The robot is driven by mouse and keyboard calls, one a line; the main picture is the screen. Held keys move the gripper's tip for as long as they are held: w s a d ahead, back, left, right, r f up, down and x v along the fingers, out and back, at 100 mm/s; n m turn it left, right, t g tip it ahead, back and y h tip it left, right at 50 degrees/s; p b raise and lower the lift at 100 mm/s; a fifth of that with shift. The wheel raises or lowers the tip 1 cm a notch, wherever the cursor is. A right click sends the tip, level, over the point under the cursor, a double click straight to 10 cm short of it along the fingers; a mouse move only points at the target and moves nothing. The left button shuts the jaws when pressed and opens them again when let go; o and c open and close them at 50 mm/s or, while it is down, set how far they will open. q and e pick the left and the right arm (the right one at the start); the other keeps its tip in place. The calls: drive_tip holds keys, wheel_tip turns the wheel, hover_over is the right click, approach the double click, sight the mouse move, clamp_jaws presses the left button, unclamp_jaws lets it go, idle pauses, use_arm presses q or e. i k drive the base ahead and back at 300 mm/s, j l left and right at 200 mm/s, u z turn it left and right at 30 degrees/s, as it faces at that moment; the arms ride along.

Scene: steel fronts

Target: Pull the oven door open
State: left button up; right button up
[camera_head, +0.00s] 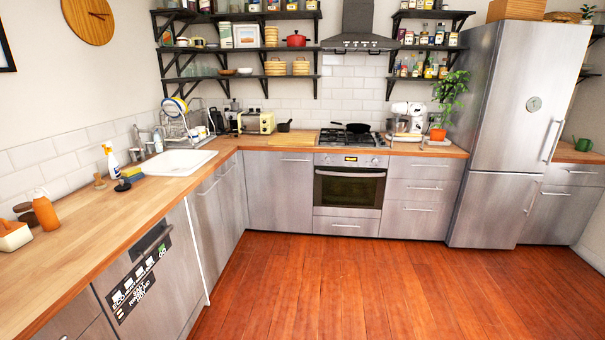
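The oven (349,188) is built into the steel cabinets at the far wall, below the hob. Its door (348,190) has a dark window and looks shut. A horizontal handle (350,174) runs across the top of the door, under the control panel (351,160) with its lit display. Neither of my grippers shows in the head view, and nothing touches the oven.
The wooden floor (340,285) in front of the oven is clear. A counter (110,215) with a dishwasher (155,280) runs along the left. Drawers (419,193) and a tall fridge (512,125) stand right of the oven. A pan (357,127) sits on the hob.

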sight(339, 191)
drive_tip(key=i, duration=3.3)
drive_tip(key=i+z, duration=0.15)
drive_tip(key=i, duration=0.35)
drive_tip(key=i+j+z, duration=0.2)
drive_tip(key=i, duration=0.25)
drive_tip(key=i+j+z, duration=0.15)
drive_tip(key=i, duration=0.35)
